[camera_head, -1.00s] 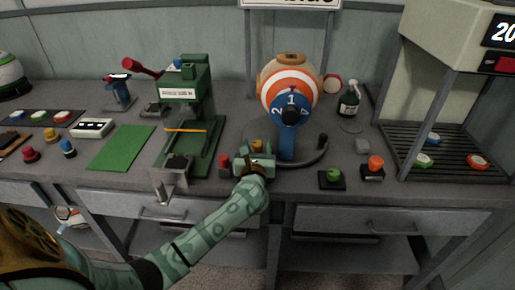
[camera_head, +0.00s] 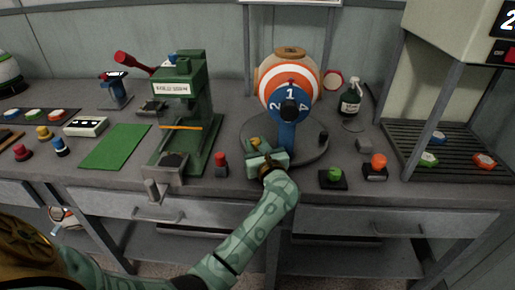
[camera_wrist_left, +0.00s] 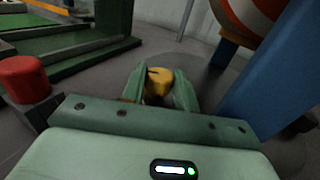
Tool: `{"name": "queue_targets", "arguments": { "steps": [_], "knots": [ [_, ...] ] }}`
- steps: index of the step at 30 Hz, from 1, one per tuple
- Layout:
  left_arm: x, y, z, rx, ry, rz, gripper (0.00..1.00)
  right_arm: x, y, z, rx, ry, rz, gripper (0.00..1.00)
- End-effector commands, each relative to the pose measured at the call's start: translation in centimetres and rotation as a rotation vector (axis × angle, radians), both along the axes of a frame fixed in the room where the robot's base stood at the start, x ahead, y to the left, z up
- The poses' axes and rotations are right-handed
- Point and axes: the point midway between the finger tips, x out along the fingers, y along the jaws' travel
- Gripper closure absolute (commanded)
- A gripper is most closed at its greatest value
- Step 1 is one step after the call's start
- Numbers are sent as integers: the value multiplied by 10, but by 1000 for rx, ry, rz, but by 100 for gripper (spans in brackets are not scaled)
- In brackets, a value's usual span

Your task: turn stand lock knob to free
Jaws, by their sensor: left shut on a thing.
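The ball stand's blue post (camera_head: 287,137) rises from a round dark base and carries an orange-and-white ball (camera_head: 276,68) with a blue numbered dial. A small yellow knob (camera_wrist_left: 158,82) with a dark mark on top sits low beside the post, on its left. My left gripper (camera_wrist_left: 160,92) is shut on this knob, with one green finger on each side. In the head view the gripper (camera_head: 257,147) is at the left front of the base and partly hides the knob. My right gripper is in neither view.
A green press (camera_head: 183,110) and a red button (camera_head: 221,163) stand left of the gripper. Green (camera_head: 334,175) and orange (camera_head: 378,162) buttons are to the right at the front edge. A pump bottle (camera_head: 350,100) stands behind them. A green mat (camera_head: 115,147) lies at left.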

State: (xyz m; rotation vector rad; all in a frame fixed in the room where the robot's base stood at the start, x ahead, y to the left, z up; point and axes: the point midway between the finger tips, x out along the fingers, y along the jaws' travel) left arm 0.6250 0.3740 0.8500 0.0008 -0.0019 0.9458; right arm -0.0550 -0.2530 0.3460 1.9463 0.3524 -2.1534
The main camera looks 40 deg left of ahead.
Motion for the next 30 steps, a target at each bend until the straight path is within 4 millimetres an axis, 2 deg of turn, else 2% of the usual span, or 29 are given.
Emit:
{"name": "queue_targets", "arguments": {
  "steps": [6, 7, 9, 19, 24, 28, 30],
  "knots": [
    [0, 0, 0, -2, 3, -2, 93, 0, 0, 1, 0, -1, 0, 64],
    [0, 0, 0, -2, 3, -2, 62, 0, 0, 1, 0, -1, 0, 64],
    [0, 0, 0, -2, 3, -2, 48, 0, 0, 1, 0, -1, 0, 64],
    [-2, 2, 3, 3, 1, -39, 48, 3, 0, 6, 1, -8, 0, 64],
    [-5, 5, 9, 10, 1, -210, 48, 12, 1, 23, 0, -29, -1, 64],
    [-6, 7, 6, 11, 3, -382, 48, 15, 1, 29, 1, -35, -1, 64],
    [-18, -4, 3, -3, 2, -400, 48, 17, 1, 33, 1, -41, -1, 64]
  ]
}}
